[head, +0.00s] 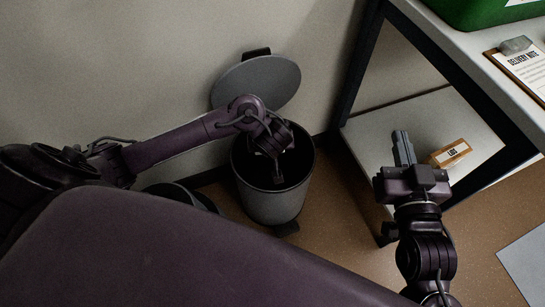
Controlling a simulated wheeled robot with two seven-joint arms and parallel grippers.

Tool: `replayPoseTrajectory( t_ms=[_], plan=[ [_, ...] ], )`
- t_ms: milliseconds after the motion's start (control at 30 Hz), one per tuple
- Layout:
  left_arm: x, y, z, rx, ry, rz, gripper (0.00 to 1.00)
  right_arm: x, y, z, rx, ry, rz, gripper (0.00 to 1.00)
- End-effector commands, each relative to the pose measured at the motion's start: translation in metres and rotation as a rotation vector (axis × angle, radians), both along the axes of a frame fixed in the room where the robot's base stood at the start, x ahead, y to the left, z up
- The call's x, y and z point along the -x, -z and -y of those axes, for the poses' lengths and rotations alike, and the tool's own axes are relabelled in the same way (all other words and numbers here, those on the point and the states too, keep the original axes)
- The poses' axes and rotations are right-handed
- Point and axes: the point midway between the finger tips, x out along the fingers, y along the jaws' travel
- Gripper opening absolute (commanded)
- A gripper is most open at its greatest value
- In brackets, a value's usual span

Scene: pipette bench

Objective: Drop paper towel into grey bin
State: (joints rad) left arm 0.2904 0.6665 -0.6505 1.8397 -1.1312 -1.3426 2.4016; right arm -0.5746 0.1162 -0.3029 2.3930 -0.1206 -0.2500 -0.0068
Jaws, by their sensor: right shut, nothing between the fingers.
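The grey bin (272,207) stands on the floor by the wall, with its round lid (284,75) raised at the back. My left arm reaches over it from the left. My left gripper (277,175) points down into the bin's mouth. Its fingers are small and dark against the bin's inside, so I cannot tell whether they are open or shut. I cannot make out a paper towel in this view; the inside of the bin is dark and partly hidden by my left wrist. My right gripper (402,148) is shut and empty, to the right of the bin, in front of the table's lower shelf.
A table (470,52) with dark legs stands at the right. On top are a green container (478,12) and a clipboard (522,68) marked as a delivery note. A small orange-brown box (450,153) sits on its lower shelf (370,142). Brown floor shows between bin and table.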

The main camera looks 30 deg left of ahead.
Motion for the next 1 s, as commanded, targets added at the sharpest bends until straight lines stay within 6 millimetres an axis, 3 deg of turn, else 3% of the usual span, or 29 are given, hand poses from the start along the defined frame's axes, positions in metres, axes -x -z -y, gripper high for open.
replayPoseTrajectory(
  t_ms=[300, 733, 767, 900, 1000],
  plan=[
    [0.0, 0.004, 0.0, 0.0, 0.0, 0.0, 0.51, -0.002, -0.035, 0.002, -0.06, 0.007, 0.149, 0.0],
    [0.0, 0.005, 0.0, 0.0, 0.0, 0.0, 0.51, -0.002, -0.042, 0.003, -0.073, 0.008, 0.179, 0.0],
    [0.0, 0.005, 0.0, 0.0, 0.0, 0.0, 0.8, -0.002, -0.042, 0.003, -0.073, 0.008, 0.179, 0.0],
    [0.0, 0.005, 0.0, 0.0, 0.0, 0.0, 0.98, -0.002, -0.042, 0.003, -0.073, 0.007, 0.179, 0.0],
    [0.0, 0.005, 0.0, 0.0, 0.0, 0.0, 1.0, -0.002, -0.042, 0.003, -0.072, 0.007, 0.178, 0.0]
  ],
)
